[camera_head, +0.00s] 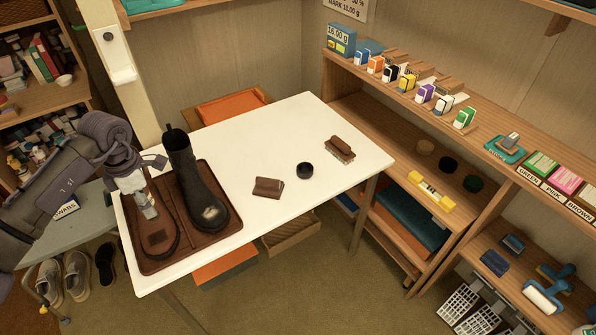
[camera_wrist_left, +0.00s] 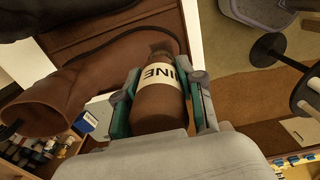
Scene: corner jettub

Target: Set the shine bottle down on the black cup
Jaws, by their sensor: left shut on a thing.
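My left gripper (camera_head: 148,207) is over the left part of the white table, above the brown mat. In the left wrist view, its fingers are shut around the shine bottle (camera_wrist_left: 158,108), a brown bottle with a white label reading "INE" in part. The bottle is hard to make out in the head view. The black cup (camera_head: 305,171) is a small, dark, round piece on the table, well to the right of the gripper. Nothing is seen on top of it. My right gripper is not in view.
A dark boot (camera_head: 190,175) stands on the brown mat (camera_head: 213,237) beside the gripper. A brown block (camera_head: 268,187) and a brush (camera_head: 340,149) lie near the cup on the white table (camera_head: 290,125). A shelf with small boxes (camera_head: 425,93) runs along the right.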

